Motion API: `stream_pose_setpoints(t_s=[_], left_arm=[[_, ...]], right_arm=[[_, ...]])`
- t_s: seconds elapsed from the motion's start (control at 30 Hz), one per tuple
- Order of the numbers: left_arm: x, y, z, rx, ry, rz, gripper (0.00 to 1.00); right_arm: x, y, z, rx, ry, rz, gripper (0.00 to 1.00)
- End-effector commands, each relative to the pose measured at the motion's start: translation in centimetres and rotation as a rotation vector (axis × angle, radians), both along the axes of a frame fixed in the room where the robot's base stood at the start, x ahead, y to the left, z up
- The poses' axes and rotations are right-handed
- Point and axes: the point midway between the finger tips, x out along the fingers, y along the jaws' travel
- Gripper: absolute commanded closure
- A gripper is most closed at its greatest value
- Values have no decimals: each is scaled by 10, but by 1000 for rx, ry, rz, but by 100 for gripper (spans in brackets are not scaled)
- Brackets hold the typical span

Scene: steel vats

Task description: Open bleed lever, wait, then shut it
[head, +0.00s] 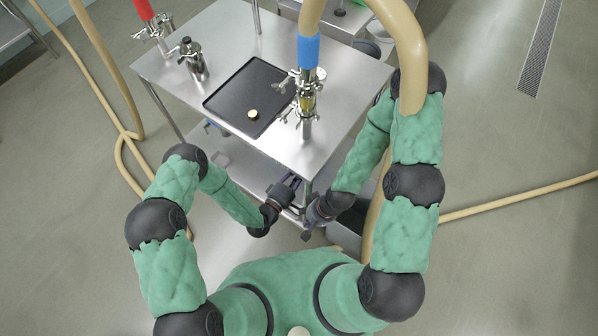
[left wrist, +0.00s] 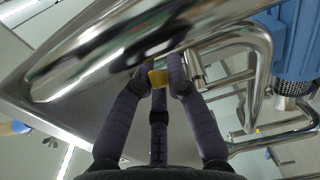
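My left gripper (head: 287,190) is low at the front edge of the steel table in the head view. In the left wrist view its fingertips (left wrist: 160,75) close in around a small yellow piece, which looks like the bleed lever's grip (left wrist: 158,78), just under a thick shiny pipe (left wrist: 130,45). The yellow piece fills the gap between the tips. The lever's pivot and angle are hidden. In the head view the lever is hidden below the tabletop. My right gripper (head: 312,220) hangs beside the table's front corner; its fingers are too small to read.
The steel table (head: 225,50) carries a black tray (head: 232,92) with a small round yellowish piece, a clamped fitting (head: 193,62) and a blue-collared hose fitting (head: 307,75). A blue motor (left wrist: 297,40) and bent pipes stand at right in the wrist view. Tan hoses (head: 520,198) cross the floor.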

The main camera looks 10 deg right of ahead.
Motion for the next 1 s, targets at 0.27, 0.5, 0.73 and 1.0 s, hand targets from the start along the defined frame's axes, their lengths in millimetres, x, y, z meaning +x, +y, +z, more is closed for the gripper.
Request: stream_pose_setpoints(t_s=[0.27,0.5,0.73,1.0], left_arm=[[0,0,0,0,0,0,64],[-5,6,0,0,1,1,64],[-29,32,-1,-1,4,4,64],[-57,61,-1,1,4,5,64]], right_arm=[[0,0,0,0,0,0,100],[0,0,0,0,0,0,100],[0,0,0,0,0,0,100],[0,0,0,0,0,0,100]])
